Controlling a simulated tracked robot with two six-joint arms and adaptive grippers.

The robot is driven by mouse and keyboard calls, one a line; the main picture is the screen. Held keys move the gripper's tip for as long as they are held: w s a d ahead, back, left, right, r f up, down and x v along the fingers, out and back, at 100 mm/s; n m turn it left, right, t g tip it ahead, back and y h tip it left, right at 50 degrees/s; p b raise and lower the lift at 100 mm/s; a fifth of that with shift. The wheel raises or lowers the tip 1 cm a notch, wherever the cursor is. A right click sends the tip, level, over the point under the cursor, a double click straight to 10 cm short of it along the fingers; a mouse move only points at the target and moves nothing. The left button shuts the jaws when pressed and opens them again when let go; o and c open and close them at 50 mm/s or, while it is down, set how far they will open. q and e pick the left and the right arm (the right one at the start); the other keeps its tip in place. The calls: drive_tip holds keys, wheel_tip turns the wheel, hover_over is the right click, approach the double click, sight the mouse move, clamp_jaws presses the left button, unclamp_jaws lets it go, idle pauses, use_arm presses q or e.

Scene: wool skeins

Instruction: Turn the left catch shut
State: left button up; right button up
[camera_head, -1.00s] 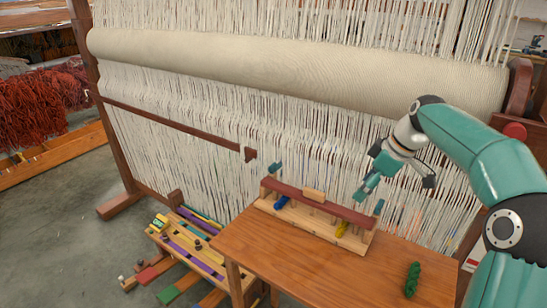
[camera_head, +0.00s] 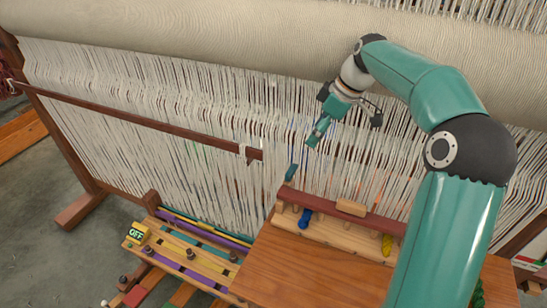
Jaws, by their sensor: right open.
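The left catch (camera_head: 290,173) is a small teal piece standing up, slightly tilted, at the left end of a rack's dark red bar (camera_head: 327,206). My right gripper (camera_head: 315,138) is open and empty. It hangs in front of the loom threads, above and slightly right of the left catch, apart from it. A blue skein (camera_head: 305,217) and a yellow skein (camera_head: 387,243) sit at the rack under the bar. The rack's right end is hidden behind my right arm. My left gripper is not in view.
The rack stands on a wooden table (camera_head: 305,275). A light wooden block (camera_head: 351,208) is on the bar. A green skein (camera_head: 477,294) lies at the right, partly hidden by my arm. Loom threads rise close behind.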

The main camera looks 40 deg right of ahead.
drive_tip(key=p, duration=0.3)
approach(289, 170)
drive_tip(key=x, duration=0.9)
drive_tip(key=c, duration=1)
drive_tip(key=shift+d, duration=0.1)
drive_tip(key=shift+c, duration=0.7)
drive_tip(key=shift+b, duration=0.3)
